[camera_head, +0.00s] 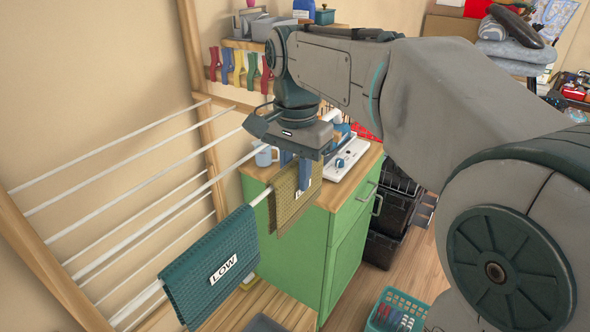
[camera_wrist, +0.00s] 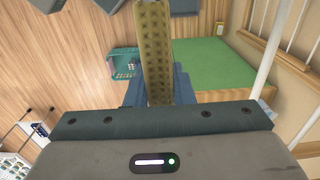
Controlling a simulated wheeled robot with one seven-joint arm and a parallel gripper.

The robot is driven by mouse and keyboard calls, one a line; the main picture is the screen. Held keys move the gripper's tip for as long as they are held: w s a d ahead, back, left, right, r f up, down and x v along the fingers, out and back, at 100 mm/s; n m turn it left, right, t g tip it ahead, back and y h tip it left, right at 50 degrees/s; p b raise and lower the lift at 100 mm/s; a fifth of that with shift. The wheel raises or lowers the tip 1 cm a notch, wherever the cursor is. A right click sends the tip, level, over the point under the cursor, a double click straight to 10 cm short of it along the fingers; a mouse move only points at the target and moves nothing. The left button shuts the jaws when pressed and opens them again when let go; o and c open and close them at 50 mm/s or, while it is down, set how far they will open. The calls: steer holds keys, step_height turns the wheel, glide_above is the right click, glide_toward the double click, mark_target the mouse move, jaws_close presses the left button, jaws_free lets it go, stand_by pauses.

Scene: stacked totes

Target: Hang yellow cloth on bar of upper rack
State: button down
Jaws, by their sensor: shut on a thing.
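The yellow cloth (camera_head: 288,208), olive-toned and waffle-textured, hangs down from my gripper (camera_head: 296,168) in the head view. A white label on it is partly hidden by a blue finger. In the wrist view the cloth (camera_wrist: 156,50) shows as a narrow strip between the fingers of my gripper (camera_wrist: 157,88), which is shut on it. The rack (camera_head: 205,130) has a wooden frame and several white bars at the left. One bar's right end meets the cloth's outline in the head view; I cannot tell whether they touch. A white bar (camera_wrist: 277,50) also runs right of the cloth in the wrist view.
A teal cloth marked LOW (camera_head: 212,268) hangs on a low front bar. A green cabinet (camera_head: 345,235) with a wooden top stands behind and right of my gripper. A teal basket (camera_head: 398,312) is on the floor.

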steer(key=c, duration=1.2)
jaws_free()
steer(key=shift+o, duration=0.2)
